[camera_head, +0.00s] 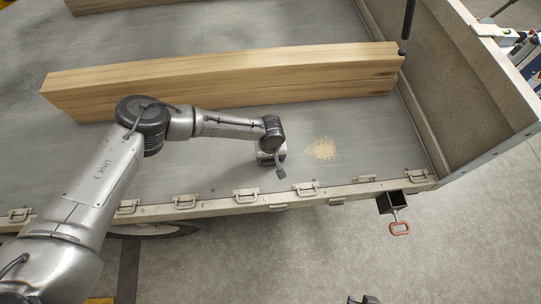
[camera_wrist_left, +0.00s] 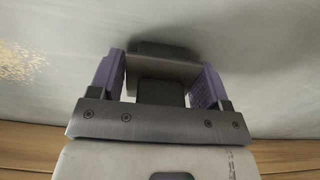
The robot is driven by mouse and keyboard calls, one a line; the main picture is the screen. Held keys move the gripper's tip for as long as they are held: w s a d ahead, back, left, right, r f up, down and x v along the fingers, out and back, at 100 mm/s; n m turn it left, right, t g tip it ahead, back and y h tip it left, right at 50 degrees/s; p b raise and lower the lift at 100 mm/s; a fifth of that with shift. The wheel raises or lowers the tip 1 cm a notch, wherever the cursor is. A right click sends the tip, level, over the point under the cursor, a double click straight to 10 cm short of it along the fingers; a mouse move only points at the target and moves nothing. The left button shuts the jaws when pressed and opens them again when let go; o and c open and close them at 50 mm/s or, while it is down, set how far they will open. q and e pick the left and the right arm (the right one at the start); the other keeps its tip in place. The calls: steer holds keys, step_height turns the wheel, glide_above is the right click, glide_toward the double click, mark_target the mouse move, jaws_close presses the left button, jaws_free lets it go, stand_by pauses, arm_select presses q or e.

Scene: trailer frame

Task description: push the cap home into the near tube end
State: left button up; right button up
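The near tube end (camera_head: 390,204) is a dark square opening below the trailer's near edge, at the right in the head view. My left gripper (camera_head: 277,163) points down over the bed, left of the tube end and well apart from it. In the left wrist view, its purple-padded fingers (camera_wrist_left: 158,75) are on either side of a dark block with a grey plate, which looks like the cap (camera_wrist_left: 162,92).
A red-handled pin (camera_head: 400,228) hangs at the tube end. Long timber beams (camera_head: 225,80) lie across the bed behind my left arm. Sawdust (camera_head: 321,148) lies right of the gripper. Metal latches (camera_head: 247,195) line the near rail. The floor in front is clear.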

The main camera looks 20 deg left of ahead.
arm_select(q)
steer(key=shift+o, duration=1.4)
steer(key=shift+f+b, duration=0.15)
steer(key=shift+b, duration=1)
step_height(320, 180, up, 6)
steer(key=p, duration=0.3)
steer(key=shift+s+r+p, duration=0.15)
steer(key=shift+r+p, duration=0.05)
steer(key=shift+p, duration=0.15)
step_height(320, 180, up, 6)
steer(key=shift+r+p, duration=0.25)
steer(key=shift+p, duration=0.45)
steer(key=shift+d+r, duration=0.1)
steer(key=shift+r, duration=0.55)
steer(key=shift+s, duration=0.1)
